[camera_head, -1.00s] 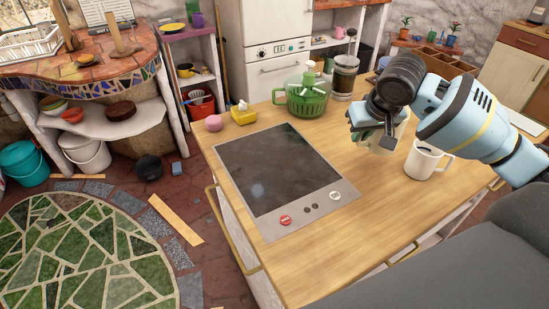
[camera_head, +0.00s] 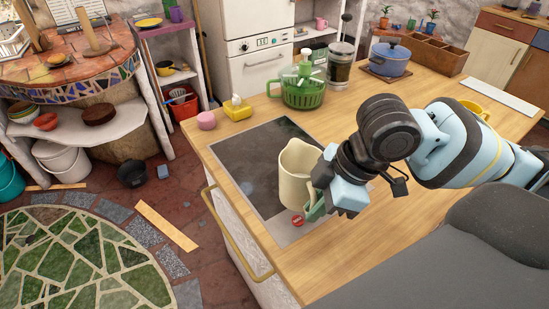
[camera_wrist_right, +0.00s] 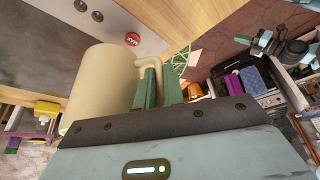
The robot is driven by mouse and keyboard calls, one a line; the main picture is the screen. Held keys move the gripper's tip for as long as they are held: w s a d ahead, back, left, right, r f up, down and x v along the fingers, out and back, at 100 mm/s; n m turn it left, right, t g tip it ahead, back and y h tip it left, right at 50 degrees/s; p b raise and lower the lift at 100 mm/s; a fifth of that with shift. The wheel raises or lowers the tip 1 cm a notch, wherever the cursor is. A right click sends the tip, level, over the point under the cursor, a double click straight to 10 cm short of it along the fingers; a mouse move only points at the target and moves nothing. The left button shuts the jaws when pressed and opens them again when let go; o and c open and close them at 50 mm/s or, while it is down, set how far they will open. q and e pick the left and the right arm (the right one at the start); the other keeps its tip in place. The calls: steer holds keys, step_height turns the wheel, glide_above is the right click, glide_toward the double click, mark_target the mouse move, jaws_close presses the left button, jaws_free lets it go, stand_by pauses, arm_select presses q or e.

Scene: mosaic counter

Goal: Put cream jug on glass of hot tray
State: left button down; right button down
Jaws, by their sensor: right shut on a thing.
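The cream jug (camera_head: 297,172) is held upright by its handle in my right gripper (camera_head: 314,203). In the head view it overlaps the right part of the hot tray's dark glass (camera_head: 238,163). I cannot tell for sure how much gap lies under its base. In the wrist view the green fingers (camera_wrist_right: 158,88) are closed at the jug's handle, and the jug body (camera_wrist_right: 98,88) is beside them. The dark glass (camera_wrist_right: 35,45) and metal border also show there.
A blue pot (camera_head: 389,59) and wooden box (camera_head: 432,53) are at the back right. The front counter (camera_head: 345,245) is clear.

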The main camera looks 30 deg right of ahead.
mark_target(304, 162)
steer(key=w+d, duration=0.2)
steer(key=w, duration=0.2)
steer(key=w+d+f, duration=0.1)
steer(key=w+d, duration=0.1)
steer(key=w, duration=0.3)
steer(key=w+d, duration=0.2)
steer(key=w, duration=0.3)
steer(key=shift+d+f+b, duration=0.15)
steer(key=shift+b, duration=0.2)
steer(key=shift+w+d+f, duration=0.1)
steer(key=shift+w+f, duration=0.1)
steer(key=shift+f, duration=0.7)
steer(key=shift+w+d+f, duration=0.1)
steer(key=shift+w+f, duration=0.05)
steer(key=shift+f, duration=0.7)
steer(key=shift+f, duration=0.15)
steer(key=c, duration=1.5)
jaws_free()
steer(key=v, duration=1.2)
steer(key=shift+p, duration=0.35)
